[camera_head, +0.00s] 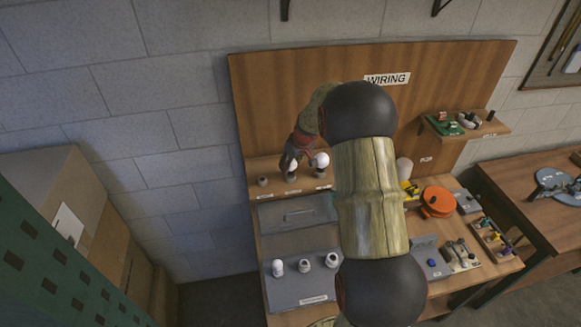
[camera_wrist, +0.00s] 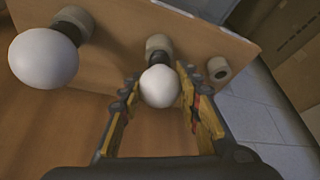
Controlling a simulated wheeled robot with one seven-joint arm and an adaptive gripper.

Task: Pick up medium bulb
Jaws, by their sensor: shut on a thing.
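The medium bulb (camera_wrist: 160,87), round and white with a dark base, sits at the middle holder (camera_wrist: 158,46) on the wooden ledge. My gripper (camera_wrist: 159,80) has its yellow-padded fingers on both sides of this bulb and is shut on it. In the head view my gripper (camera_head: 291,160) is over the ledge, partly covering the bulb (camera_head: 292,177). The bulb's base still appears in or right at the holder; I cannot tell whether it is seated.
A larger white bulb (camera_wrist: 42,58) stands close beside my gripper; it also shows in the head view (camera_head: 320,160). An empty holder (camera_wrist: 219,68) is on the other side. A grey tray (camera_head: 300,290) holds several small parts. An orange round thing (camera_head: 438,202) lies further right.

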